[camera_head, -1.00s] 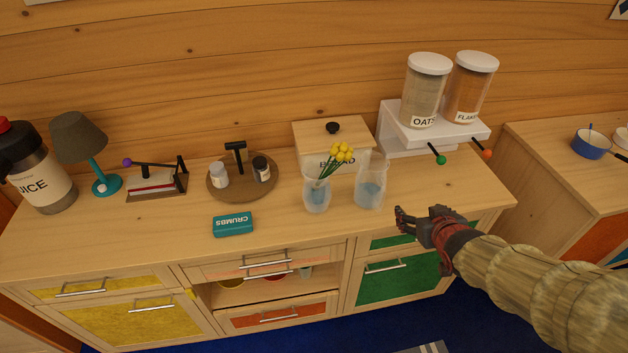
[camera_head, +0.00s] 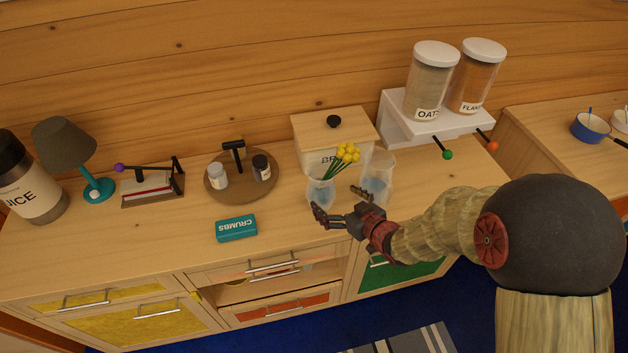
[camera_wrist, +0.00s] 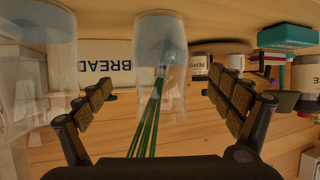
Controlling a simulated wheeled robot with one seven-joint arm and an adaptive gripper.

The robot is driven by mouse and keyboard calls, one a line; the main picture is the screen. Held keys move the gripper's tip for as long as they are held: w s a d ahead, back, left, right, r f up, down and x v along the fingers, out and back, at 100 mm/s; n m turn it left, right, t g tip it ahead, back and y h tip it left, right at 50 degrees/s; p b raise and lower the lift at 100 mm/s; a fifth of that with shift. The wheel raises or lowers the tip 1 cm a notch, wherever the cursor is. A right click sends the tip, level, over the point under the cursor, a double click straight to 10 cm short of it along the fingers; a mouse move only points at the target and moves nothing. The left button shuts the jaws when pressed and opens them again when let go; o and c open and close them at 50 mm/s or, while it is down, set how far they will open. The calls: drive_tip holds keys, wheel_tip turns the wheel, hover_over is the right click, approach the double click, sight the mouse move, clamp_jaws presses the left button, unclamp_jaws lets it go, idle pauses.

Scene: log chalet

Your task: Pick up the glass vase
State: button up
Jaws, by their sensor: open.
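The glass vase (camera_head: 320,190), clear with a bluish lower part, stands upright on the wooden counter with yellow flowers (camera_head: 347,153) in it. In the wrist view, which is upside down, the vase (camera_wrist: 168,95) is centred between my fingers, with green stems inside. My gripper (camera_head: 340,203) is open and low over the counter, at the vase's near right side. In the wrist view my gripper (camera_wrist: 160,82) has a finger on each side of the vase, with visible gaps. How far the fingers reach around it is unclear.
A second clear glass vessel (camera_head: 380,168) stands close right of the vase. The bread box (camera_head: 318,129) is behind. A teal crumbs box (camera_head: 236,228) and a round tray (camera_head: 233,195) with jars lie left. A white dispenser stand (camera_head: 395,123) is at back right.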

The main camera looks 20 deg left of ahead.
drive_tip(key=x, duration=0.2)
drive_tip(key=shift+a+f+b, duration=0.1)
drive_tip(key=shift+a+b, duration=0.2)
drive_tip(key=shift+a, duration=0.1)
drive_tip(key=b+x, duration=0.1)
drive_tip(key=x, duration=0.4)
drive_tip(key=shift+w+f+b, duration=0.2)
drive_tip(key=shift+w+b, duration=0.1)
drive_tip(key=shift+w, duration=0.1)
drive_tip(key=shift+c, duration=1.3)
drive_tip(key=c, duration=1.9)
drive_tip(key=shift+o, duration=0.2)
drive_tip(key=shift+r, duration=0.15)
